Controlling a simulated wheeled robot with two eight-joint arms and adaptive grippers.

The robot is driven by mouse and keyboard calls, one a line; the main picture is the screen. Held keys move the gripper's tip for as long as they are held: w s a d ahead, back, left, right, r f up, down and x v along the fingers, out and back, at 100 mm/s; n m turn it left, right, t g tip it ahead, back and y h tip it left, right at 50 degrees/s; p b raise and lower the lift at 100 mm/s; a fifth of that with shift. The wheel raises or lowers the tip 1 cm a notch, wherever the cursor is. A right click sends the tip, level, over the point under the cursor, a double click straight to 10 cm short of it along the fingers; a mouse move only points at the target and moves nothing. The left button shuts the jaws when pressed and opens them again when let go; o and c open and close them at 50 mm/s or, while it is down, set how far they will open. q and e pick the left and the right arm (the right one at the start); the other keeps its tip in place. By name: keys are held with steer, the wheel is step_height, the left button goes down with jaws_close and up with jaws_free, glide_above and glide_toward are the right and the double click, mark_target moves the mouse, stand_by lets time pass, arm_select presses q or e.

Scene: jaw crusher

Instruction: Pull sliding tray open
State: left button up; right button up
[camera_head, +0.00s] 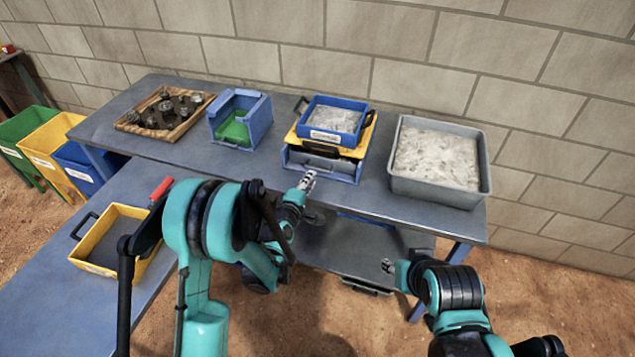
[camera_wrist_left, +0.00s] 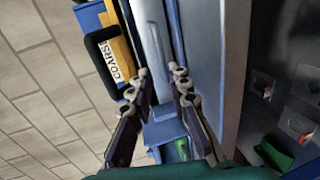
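A stack of trays stands on the blue-grey table. On top is a blue tray of grey gravel (camera_head: 334,119), then a yellow tray (camera_head: 302,132) with dark handles. Below is a blue-framed unit with a grey front (camera_head: 300,158), apparently the sliding tray, seated in the stack. My left gripper (camera_head: 308,180) is just in front of this lower unit. In the left wrist view its fingers (camera_wrist_left: 160,72) are apart, with a pale strip of the front beyond the gap; I cannot tell whether they touch it. My right gripper (camera_head: 388,266) hangs low before the table, its fingers too small to judge.
A grey bin of gravel (camera_head: 437,159) stands right of the stack. A blue box with a green inside (camera_head: 240,119) and a wooden tray of dark parts (camera_head: 165,113) stand left. A yellow tray (camera_head: 110,239) lies on the side table. Bare tabletop lies before the stack.

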mark_target(317, 168)
arm_select(q)
steer(key=shift+w+d+f, duration=0.1)
steer(key=shift+w+f, duration=0.15)
steer(key=b+x, duration=0.2)
steer(key=x, duration=0.5)
steer(key=shift+w, duration=0.1)
steer(key=shift+c, duration=0.4)
jaws_close()
